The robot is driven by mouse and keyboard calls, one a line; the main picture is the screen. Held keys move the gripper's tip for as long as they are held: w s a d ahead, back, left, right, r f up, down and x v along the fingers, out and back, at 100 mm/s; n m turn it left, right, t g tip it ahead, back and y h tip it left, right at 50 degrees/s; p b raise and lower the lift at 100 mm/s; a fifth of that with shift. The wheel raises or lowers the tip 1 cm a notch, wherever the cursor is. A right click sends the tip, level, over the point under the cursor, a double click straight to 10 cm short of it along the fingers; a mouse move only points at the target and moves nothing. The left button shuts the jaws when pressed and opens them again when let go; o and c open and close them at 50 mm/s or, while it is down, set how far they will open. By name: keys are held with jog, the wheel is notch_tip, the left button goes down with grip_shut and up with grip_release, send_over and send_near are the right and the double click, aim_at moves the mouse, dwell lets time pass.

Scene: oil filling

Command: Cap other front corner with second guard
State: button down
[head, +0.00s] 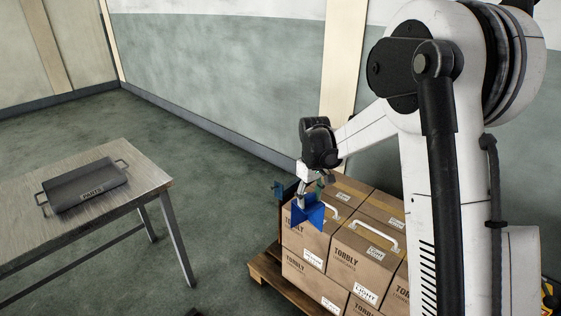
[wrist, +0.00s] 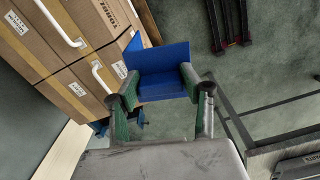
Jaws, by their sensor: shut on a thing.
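A blue corner guard (head: 309,213) is held in my gripper (head: 303,187) at the top left corner of the stacked cartons (head: 357,247). In the wrist view the blue guard (wrist: 160,62) sits between my two green-sided fingers (wrist: 160,92), which are shut on it. One wing of the guard lies close beside the carton edge (wrist: 112,45). I cannot tell whether the guard touches the carton. A smaller dark blue piece (head: 278,189) shows behind the stack's left side; I cannot tell what it is.
The cartons stand on a wooden pallet (head: 265,272) and have white handles (head: 376,239) on top. A metal table (head: 110,216) with a grey parts tray (head: 88,184) stands at left. Open floor lies between table and pallet. A dark red-and-black frame (wrist: 231,22) shows in the wrist view.

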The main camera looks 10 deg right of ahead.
jog(key=w+a+f+n+b, duration=0.15)
jog(key=w+n+b, duration=0.45)
jog(key=w+n, duration=1.75)
jog(key=shift+w+d+f+m+b, duration=0.1)
jog(key=shift+w+f+m+b, duration=0.4)
jog(key=shift+f+b, duration=2.1)
jog(key=shift+w+a+f+m+b, duration=0.1)
jog(key=shift+w+f+m+b, duration=0.6)
jog(key=shift+f, duration=3.5)
jog(key=shift+w+d+f+m+b, duration=0.2)
jog(key=shift+f+b, duration=1.8)
jog(key=shift+f, duration=1.4)
jog(key=shift+s+d+f, duration=0.1)
jog(key=shift+d+f, duration=0.35)
jog(key=shift+f, duration=0.2)
jog(key=c, duration=0.9)
grip_release()
jog(key=shift+c, duration=0.2)
jog(key=shift+r, duration=0.15)
